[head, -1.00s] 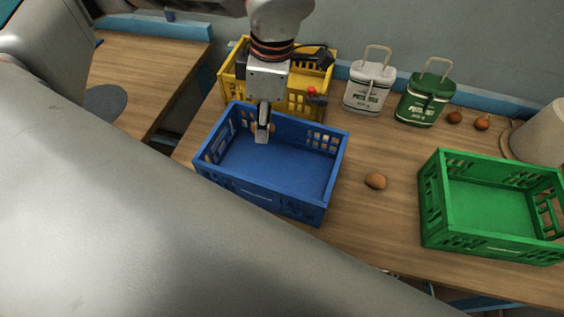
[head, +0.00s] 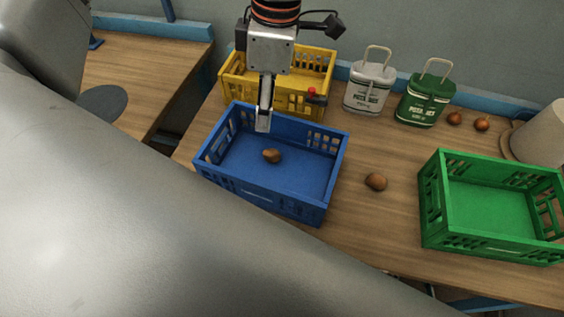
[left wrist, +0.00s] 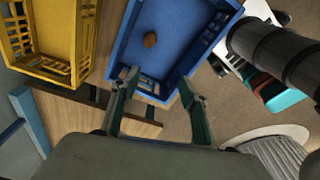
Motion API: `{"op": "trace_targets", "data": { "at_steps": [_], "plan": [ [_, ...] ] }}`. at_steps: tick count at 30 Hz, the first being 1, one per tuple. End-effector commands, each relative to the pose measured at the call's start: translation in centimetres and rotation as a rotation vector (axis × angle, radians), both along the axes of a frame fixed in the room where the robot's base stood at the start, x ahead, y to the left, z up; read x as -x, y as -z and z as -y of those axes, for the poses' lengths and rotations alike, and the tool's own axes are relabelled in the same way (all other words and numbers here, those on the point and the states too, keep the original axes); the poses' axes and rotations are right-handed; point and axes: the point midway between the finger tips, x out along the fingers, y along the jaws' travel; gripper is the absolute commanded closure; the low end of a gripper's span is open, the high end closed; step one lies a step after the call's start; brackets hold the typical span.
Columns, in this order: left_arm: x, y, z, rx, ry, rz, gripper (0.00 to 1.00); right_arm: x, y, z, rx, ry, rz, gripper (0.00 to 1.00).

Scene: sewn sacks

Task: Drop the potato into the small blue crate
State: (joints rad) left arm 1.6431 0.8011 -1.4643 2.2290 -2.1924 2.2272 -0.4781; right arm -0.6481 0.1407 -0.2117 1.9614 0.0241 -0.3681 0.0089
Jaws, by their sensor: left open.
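A brown potato (head: 271,156) lies on the floor of the small blue crate (head: 262,204), left of its middle. The left wrist view also shows the potato (left wrist: 151,40) inside the blue crate (left wrist: 118,48). My left gripper (head: 263,122) is above the crate's back part, open and apart from the potato. In the left wrist view its two fingers (left wrist: 158,88) are spread with nothing between them. A second brown potato (head: 376,182) lies on the table right of the blue crate. My right gripper is not in view.
A yellow crate (head: 232,88) stands behind the blue one, and a green crate (head: 440,238) stands at the right. A white container (head: 368,88), a green container (head: 425,97) and two round brown items (head: 482,124) are at the back.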

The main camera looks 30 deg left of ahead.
Motion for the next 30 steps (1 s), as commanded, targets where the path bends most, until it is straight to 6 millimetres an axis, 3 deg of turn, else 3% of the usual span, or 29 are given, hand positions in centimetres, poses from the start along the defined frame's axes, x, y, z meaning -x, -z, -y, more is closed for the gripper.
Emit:
{"op": "trace_targets", "data": {
  "at_steps": [6, 12, 30],
  "plan": [
    [-0.3, -4.2, 0.5, 0.000, -0.001, 0.004, 0.55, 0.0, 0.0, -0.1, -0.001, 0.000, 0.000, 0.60],
    [-0.3, -6.2, 0.7, 0.000, -0.001, 0.001, 0.55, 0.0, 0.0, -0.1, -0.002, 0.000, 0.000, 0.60],
    [-0.3, -6.5, 0.7, 0.000, 0.000, -0.001, 0.55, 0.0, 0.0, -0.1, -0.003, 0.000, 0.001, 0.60]
  ]
}}
